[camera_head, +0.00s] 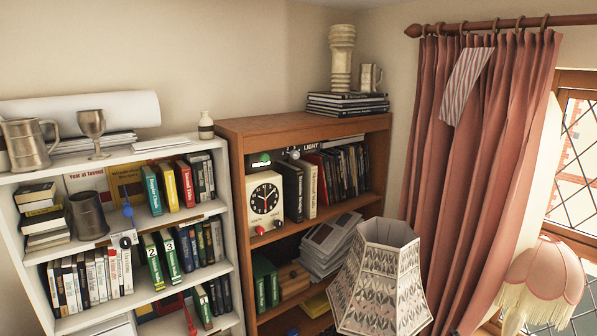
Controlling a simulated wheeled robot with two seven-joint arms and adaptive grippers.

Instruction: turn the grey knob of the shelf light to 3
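The shelf light's dark panel (312,147), with the word LIGHT in white letters, sits high in the brown bookcase, under its top board. A small grey knob (294,153) shows at the panel's left part, above the dark books. The knob is too small to read its pointer or any numbers around it. Neither of my grippers is in view.
A small dark unit with a green light (260,160) sits left of the knob, above a cream clock (264,201). A patterned lampshade (382,280) stands in front of the brown bookcase (230,150). A white bookcase (225,215) stands to the left.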

